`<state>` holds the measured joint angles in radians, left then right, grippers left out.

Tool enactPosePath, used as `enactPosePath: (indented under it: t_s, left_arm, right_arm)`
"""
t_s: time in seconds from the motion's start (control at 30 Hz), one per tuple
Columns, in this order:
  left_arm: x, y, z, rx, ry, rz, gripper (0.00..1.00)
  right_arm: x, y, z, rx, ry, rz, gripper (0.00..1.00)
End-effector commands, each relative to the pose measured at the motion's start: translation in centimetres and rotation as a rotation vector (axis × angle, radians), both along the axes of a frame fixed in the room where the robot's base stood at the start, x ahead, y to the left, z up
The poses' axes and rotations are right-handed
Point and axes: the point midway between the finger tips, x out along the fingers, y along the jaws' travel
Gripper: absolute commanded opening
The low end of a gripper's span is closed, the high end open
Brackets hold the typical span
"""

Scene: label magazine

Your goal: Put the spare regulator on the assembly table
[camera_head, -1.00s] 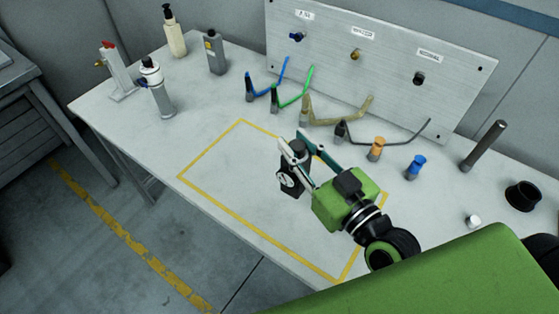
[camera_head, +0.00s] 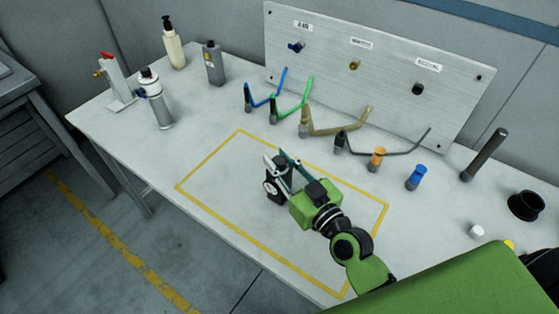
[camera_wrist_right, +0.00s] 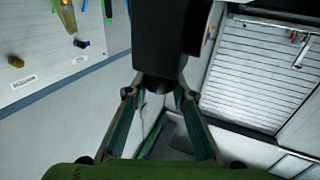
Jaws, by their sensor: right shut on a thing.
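The spare regulator, a black block with a round white gauge (camera_head: 270,188), is over the yellow-outlined area of the assembly table (camera_head: 215,205) in the head view. My right gripper (camera_head: 278,163) is shut on it. I cannot tell whether its underside touches the tabletop. In the right wrist view the dark body of the regulator (camera_wrist_right: 165,40) fills the top middle, between the two fingers. My left gripper is not in view.
A panel (camera_head: 400,75) with labelled ports stands at the back, with coloured hoses in front. An orange fitting (camera_head: 377,158) and a blue fitting (camera_head: 415,178) stand to the right. Bottles and a filter unit (camera_head: 158,100) stand at the left. The outlined area is otherwise clear.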

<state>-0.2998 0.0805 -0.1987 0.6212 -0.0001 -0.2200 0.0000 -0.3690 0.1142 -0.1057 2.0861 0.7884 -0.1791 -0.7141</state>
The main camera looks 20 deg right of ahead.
Motion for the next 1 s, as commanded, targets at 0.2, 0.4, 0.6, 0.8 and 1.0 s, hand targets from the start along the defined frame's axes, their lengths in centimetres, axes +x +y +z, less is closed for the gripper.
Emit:
enactPosePath:
  t_s: [0.2, 0.4, 0.6, 0.8, 1.0]
  left_arm:
    - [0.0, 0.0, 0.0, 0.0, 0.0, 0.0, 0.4]
    - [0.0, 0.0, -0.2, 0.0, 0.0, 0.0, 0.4]
    - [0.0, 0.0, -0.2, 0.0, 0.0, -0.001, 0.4]
    - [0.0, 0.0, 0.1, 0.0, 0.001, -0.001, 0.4]
    - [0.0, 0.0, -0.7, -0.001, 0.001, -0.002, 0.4]
  right_arm:
    - [0.0, 0.0, 0.2, 0.001, -0.004, -0.001, 0.0]
    - [0.0, 0.0, -0.3, 0.0, 0.0, 0.001, 0.4]
    - [0.0, 0.0, -0.2, 0.0, 0.0, 0.0, 0.4]
    - [0.0, 0.0, 0.2, 0.001, -0.001, 0.0, 0.4]
    - [-2.5, -0.6, -0.3, -0.002, 0.004, 0.001, 0.4]
